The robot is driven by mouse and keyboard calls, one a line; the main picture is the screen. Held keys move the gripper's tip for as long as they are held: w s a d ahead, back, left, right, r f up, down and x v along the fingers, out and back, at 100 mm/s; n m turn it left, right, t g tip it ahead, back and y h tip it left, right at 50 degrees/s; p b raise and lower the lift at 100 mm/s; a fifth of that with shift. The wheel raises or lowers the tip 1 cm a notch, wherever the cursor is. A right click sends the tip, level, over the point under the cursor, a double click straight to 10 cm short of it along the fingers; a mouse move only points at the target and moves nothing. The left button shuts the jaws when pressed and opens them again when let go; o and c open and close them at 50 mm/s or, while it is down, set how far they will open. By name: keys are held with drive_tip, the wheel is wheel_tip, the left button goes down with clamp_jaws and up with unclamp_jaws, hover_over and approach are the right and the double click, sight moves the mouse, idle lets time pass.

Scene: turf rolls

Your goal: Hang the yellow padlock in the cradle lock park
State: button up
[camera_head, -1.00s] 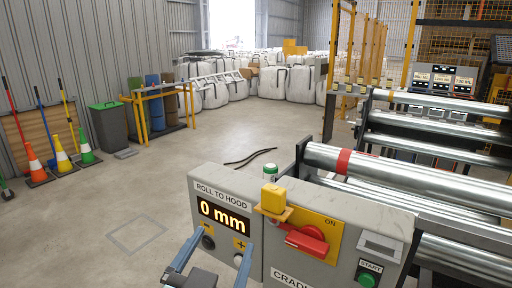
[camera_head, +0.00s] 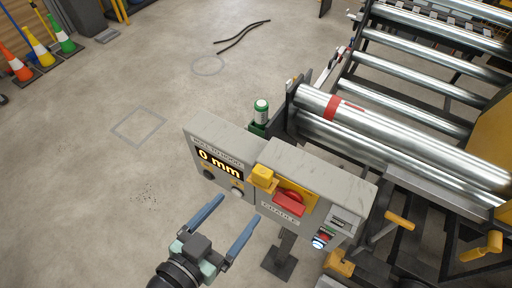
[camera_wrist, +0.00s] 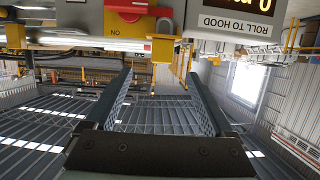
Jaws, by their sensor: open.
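The yellow padlock (camera_head: 262,177) sits at the left edge of the yellow switch plate on the grey control box (camera_head: 310,170), left of the red rotary switch (camera_head: 289,204). In the wrist view, which is upside down, the padlock (camera_wrist: 163,46) hangs into the picture from the top, just beyond the fingertips. My gripper (camera_head: 240,208) is open and empty, in front of the box and a little apart from the padlock. Its two fingers also show in the wrist view (camera_wrist: 158,76). I cannot make out which part is the cradle lock park.
A roller stand (camera_head: 400,140) with steel rollers is behind and right of the box. A green-and-white canister (camera_head: 261,112) stands behind the box. Yellow handles (camera_head: 400,220) stick out at the right. The floor (camera_head: 90,180) at left is mostly clear, with traffic cones (camera_head: 60,36) farther back.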

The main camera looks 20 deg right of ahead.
sight(259, 179)
drive_tip(key=p+x, duration=0.2)
drive_tip(key=x, duration=0.4)
drive_tip(key=shift+w+d+r+p, duration=0.1)
drive_tip(key=shift+w+d+p, duration=0.1)
drive_tip(key=shift+d+p, duration=0.15)
drive_tip(key=shift+w+a+p+x, duration=0.15)
drive_tip(key=shift+p+x, duration=0.6)
drive_tip(key=shift+x, duration=0.55)
drive_tip(key=shift+w+a+p+x, duration=0.1)
drive_tip(key=shift+p+x, duration=0.6)
drive_tip(key=shift+x, duration=0.6)
drive_tip(key=shift+w+d+f, duration=0.2)
drive_tip(key=shift+d+f, duration=0.1)
drive_tip(key=shift+f, duration=0.05)
clamp_jaws()
drive_tip(key=shift+r, duration=0.2)
